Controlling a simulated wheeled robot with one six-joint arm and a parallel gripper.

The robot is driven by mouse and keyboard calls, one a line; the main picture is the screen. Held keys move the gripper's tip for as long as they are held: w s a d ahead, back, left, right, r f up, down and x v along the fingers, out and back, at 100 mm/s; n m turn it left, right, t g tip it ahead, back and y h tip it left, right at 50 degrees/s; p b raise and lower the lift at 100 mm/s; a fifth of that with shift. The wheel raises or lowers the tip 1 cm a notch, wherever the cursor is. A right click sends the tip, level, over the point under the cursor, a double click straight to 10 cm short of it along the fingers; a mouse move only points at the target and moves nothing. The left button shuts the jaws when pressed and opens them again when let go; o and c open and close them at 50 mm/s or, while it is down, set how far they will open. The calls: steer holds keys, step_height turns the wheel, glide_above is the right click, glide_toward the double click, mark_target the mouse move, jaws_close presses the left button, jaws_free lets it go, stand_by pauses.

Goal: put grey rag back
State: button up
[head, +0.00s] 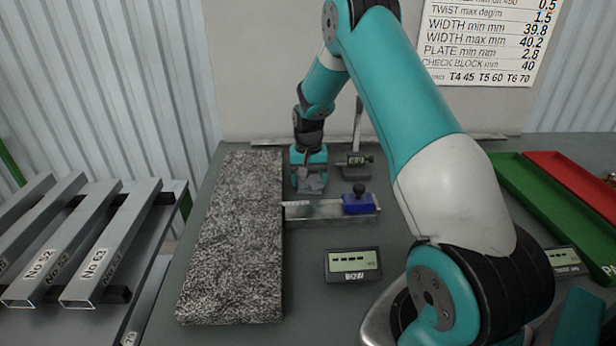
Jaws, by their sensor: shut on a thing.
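My gripper (310,176) points down over the back middle of the grey table. It is shut on a small grey crumpled piece, the grey rag (313,184), which shows at its fingertips. The fingertips are largely hidden by the rag and the gripper's body. I cannot tell whether the rag touches the table top.
A speckled grey slab (235,240) lies left of the gripper. A steel rule with a blue slider (358,204) lies just in front, and a dark gauge stand (355,165) is close right. A display (353,265) is nearer. Green (545,200) and red (580,180) trays lie right.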

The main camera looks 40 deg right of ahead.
steer(key=o, duration=1)
steer(key=shift+c, duration=0.2)
step_height(320, 180, up, 12)
steer(key=b, duration=0.2)
steer(key=s+a+r+n, duration=0.2)
steer(key=a, duration=0.4)
steer(key=s+a+r+n, duration=0.1)
steer(key=a+r+n, duration=0.15)
steer(key=a, duration=0.35)
steer(key=s+a+r+n+y, duration=0.1)
steer(key=s+a+n, duration=0.4)
steer(key=s+a, duration=0.5)
steer(key=s+a+r+n+y, duration=0.2)
steer(key=s+a+n, duration=0.3)
steer(key=s+a, duration=0.6)
steer(key=s+y, duration=0.1)
steer(key=s, duration=0.4)
steer(key=shift+s+a+r, duration=0.2)
steer(key=shift+a, duration=0.1)
